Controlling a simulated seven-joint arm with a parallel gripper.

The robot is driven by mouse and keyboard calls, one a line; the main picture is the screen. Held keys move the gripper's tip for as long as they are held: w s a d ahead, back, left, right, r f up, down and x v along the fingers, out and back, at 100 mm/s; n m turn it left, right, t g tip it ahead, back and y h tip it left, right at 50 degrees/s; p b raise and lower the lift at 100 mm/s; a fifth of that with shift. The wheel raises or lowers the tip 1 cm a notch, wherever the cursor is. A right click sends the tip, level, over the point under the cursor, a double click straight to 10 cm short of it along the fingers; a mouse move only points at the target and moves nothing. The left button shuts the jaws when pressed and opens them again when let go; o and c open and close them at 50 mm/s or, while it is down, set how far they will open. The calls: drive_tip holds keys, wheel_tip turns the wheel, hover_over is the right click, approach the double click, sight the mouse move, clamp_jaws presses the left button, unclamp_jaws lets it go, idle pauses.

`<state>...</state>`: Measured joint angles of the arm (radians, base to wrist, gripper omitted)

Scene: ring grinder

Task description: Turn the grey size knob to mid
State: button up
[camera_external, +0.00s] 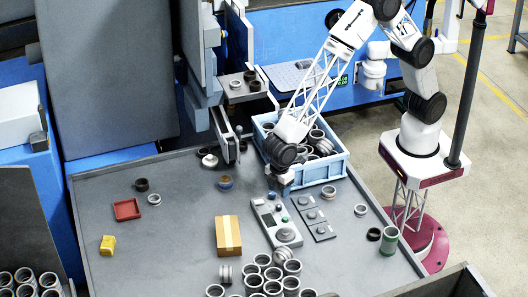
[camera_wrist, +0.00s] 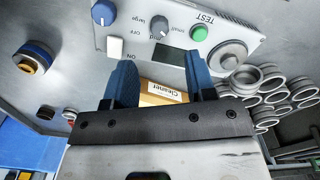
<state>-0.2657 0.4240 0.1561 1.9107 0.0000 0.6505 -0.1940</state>
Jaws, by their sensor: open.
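The grey size knob (camera_wrist: 159,27) sits on the light control box (camera_wrist: 130,20) at the top of the wrist view, among the labels large, mid and small. I cannot clearly tell which label it points to. The control box also shows in the external view (camera_external: 262,209), on the table below my gripper. My gripper (camera_wrist: 162,72) is open and empty, with its two blue fingers apart. In the wrist view the knob lies beyond the fingertips, between their lines, and neither finger touches it.
Beside the knob are a blue knob (camera_wrist: 103,12), a green button (camera_wrist: 199,32), a white switch (camera_wrist: 115,48) and a large round dial (camera_wrist: 228,56). A cardboard box (camera_external: 228,236) and several metal rings (camera_external: 272,273) stand nearby. A blue crate of rings (camera_external: 322,172) is behind my gripper.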

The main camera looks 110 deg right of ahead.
sight(279, 205)
drive_tip(key=shift+f, duration=0.1)
drive_tip(key=shift+f, duration=3.8)
drive_tip(key=shift+c, duration=0.5)
drive_tip(key=c, duration=0.8)
drive_tip(key=shift+c, duration=0.2)
